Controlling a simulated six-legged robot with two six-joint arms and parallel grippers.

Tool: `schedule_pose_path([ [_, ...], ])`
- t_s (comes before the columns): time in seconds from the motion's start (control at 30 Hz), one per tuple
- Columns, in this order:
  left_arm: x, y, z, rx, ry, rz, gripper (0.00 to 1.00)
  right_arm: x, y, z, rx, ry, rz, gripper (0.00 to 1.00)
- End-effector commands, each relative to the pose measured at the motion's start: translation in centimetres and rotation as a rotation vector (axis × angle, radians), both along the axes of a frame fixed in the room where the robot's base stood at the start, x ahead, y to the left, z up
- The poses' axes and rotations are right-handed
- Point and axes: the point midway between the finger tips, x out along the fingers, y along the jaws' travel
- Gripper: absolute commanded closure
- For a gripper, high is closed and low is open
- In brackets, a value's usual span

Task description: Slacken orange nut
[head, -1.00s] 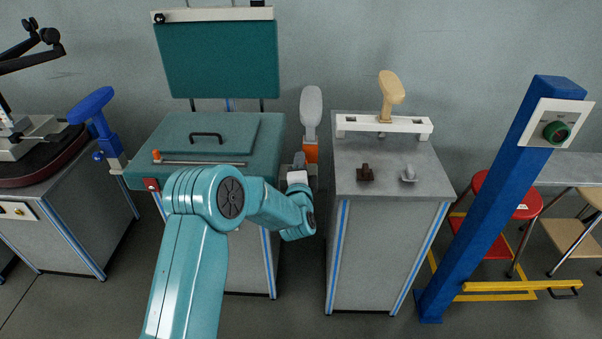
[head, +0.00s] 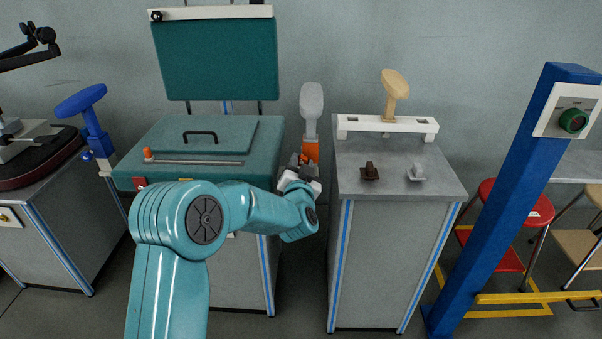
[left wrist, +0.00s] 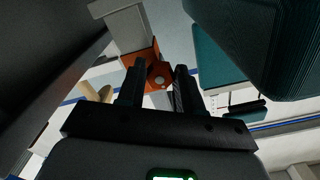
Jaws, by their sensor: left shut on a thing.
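The orange nut (head: 311,151) is at the base of an upright grey paddle-shaped piece (head: 311,103), in the gap between two cabinets in the head view. In the left wrist view the orange nut (left wrist: 153,60) shows between the dark fingers, with a small round grey end in it. My left gripper (head: 302,160) is at the nut, tilted, and shut on it; the exact finger contact is partly hidden in the head view. My right gripper is in neither view.
A teal-topped cabinet (head: 165,133) with a black handle stands left of the gap. A grey cabinet (head: 440,180) with a white bracket (head: 362,122) and two small knobs stands right.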

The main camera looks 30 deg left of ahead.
Motion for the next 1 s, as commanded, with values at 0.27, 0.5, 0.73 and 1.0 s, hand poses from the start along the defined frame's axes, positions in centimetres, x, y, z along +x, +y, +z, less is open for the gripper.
schedule_pose_path([
  [0.27, 0.0, -0.1, -0.4, -0.222, -0.138, -0.001, 0.95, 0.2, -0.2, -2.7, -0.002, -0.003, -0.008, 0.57],
  [0.5, 0.0, -0.1, -0.3, -0.416, -0.257, -0.001, 0.95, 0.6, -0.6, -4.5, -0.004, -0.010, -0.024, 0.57],
  [0.73, 0.1, -0.1, -0.3, -0.583, -0.359, -0.001, 0.95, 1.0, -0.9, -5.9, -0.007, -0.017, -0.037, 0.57],
  [1.0, 0.1, -0.1, -0.1, -0.725, -0.445, 0.000, 0.95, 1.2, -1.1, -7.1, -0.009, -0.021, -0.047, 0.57],
])
